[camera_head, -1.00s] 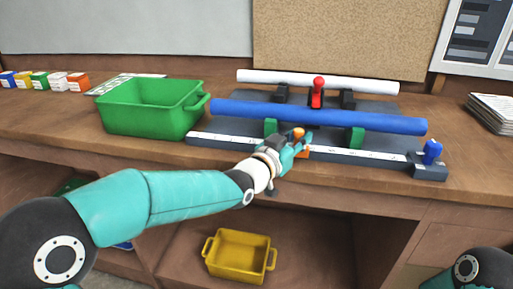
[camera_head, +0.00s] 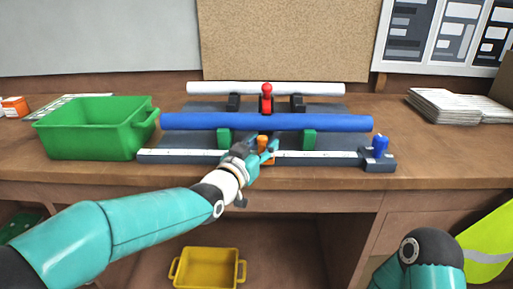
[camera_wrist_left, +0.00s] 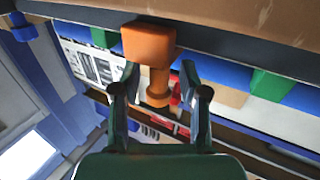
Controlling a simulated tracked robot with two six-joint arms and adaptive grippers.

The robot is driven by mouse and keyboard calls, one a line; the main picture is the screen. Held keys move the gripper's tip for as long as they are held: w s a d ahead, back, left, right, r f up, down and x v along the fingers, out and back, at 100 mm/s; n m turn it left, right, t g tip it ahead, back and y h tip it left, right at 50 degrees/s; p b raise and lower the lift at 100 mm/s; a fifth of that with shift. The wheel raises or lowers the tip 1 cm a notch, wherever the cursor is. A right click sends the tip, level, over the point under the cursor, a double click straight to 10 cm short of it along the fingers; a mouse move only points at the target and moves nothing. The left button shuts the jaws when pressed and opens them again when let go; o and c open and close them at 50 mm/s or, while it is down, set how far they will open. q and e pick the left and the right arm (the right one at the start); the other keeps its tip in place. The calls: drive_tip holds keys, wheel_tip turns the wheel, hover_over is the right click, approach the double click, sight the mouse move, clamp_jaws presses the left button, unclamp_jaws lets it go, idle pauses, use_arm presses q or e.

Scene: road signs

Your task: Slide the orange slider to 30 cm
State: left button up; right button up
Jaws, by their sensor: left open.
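The orange slider (camera_head: 262,142) sits on the white scale rail (camera_head: 330,154) near its middle. In the left wrist view the slider's block (camera_wrist_left: 149,43) is at the top, and its stem and round knob (camera_wrist_left: 158,96) stand between the fingers. My left gripper (camera_head: 262,153) is at the slider, with its fingers open on either side of the knob; a gap shows on both sides. The scale's numbers are too small to read, and the gripper hides part of the rail. My right gripper is out of view.
A blue bar (camera_head: 320,122) on green supports runs just behind the rail. A red knob (camera_head: 267,92) and a white bar (camera_head: 215,88) are farther back. A blue knob (camera_head: 380,146) stands at the rail's right end. A green bin (camera_head: 95,140) is at the left, a yellow bin (camera_head: 208,268) below.

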use_arm(q)
drive_tip(key=v, duration=1.2)
drive_tip(key=shift+f, duration=0.1)
drive_tip(key=s+a+f+n+g+y+p, duration=0.2)
drive_tip(key=a+f, duration=0.1)
drive_tip(key=f, duration=0.6)
drive_tip(key=s+a+f+n+g+y+p, duration=0.1)
drive_tip(key=s+a+f+g+p, duration=0.15)
drive_tip(key=f, duration=0.65)
drive_tip(key=s+a+f+n+g+y+p, duration=0.1)
drive_tip(key=a+f+n+g+y+p, duration=0.15)
drive_tip(key=f, duration=0.75)
drive_tip(key=s+a+f+n+g+p, duration=0.1)
drive_tip(key=s+a+f+g, duration=0.1)
drive_tip(key=s+f, duration=0.4)
drive_tip(key=s+a+f+n+g+p, duration=0.2)
drive_tip(key=s+f+g, duration=0.3)
drive_tip(key=s, duration=0.8)
drive_tip(key=shift+s+a+f, duration=0.2)
drive_tip(key=shift+s+f, duration=0.2)
drive_tip(key=shift+f, duration=0.1)
